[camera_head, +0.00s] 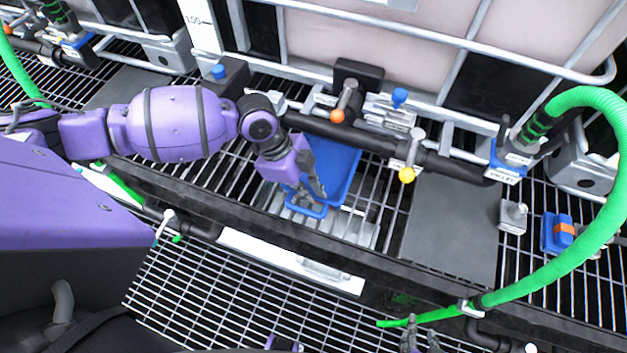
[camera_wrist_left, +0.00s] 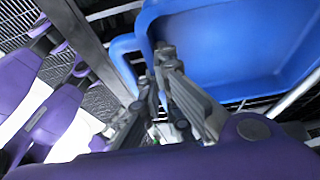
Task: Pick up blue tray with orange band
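A blue tray (camera_head: 340,165) lies on the grated shelf under the dark pipe, with a blue handle loop (camera_head: 318,213) at its near end. No orange band shows on its visible part. My left gripper (camera_head: 308,196) points down at the handle end, partly covering it. In the left wrist view, the gripper's fingers (camera_wrist_left: 160,72) are beside the tray's rim and the handle (camera_wrist_left: 122,62); whether they grip it is unclear. My right gripper (camera_head: 421,338) shows at the bottom edge, fingers apart and empty, away from the tray.
A small blue piece with an orange band (camera_head: 563,230) sits on the right grating. The pipe carries orange-knobbed (camera_head: 338,116) and yellow-knobbed (camera_head: 407,174) valves. A green hose (camera_head: 612,200) arcs at right. A grey plate (camera_head: 450,230) is bare right of the tray.

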